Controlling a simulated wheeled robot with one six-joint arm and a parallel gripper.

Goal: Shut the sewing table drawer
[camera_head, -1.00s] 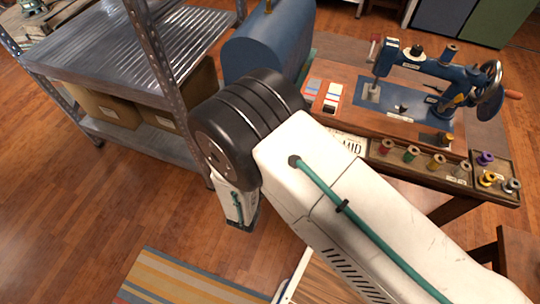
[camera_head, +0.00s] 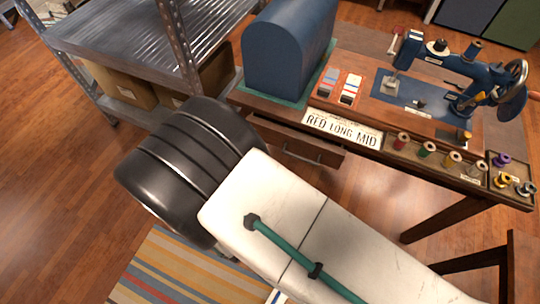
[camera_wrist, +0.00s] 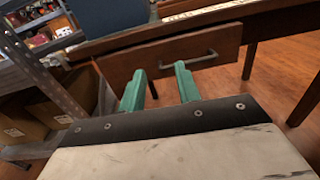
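The sewing table (camera_head: 372,118) stands at the upper right in the head view. Its wooden drawer (camera_head: 285,140) shows below the front edge, under the sign, and appears to stick out a little. The drawer front also fills the upper middle of the wrist view (camera_wrist: 168,56), with a grey bar handle (camera_wrist: 189,61). My gripper (camera_wrist: 160,84) has two teal fingers, spread apart with nothing between them. They point at the drawer front, left of and below the handle; I cannot tell if they touch it. The gripper is hidden behind my arm in the head view.
A sewing machine (camera_head: 450,72), a blue rounded case (camera_head: 285,50), a sign (camera_head: 341,130) and thread spools are on the tabletop. A metal shelf (camera_head: 135,50) with boxes stands at the left. A striped rug (camera_head: 170,270) lies on the floor.

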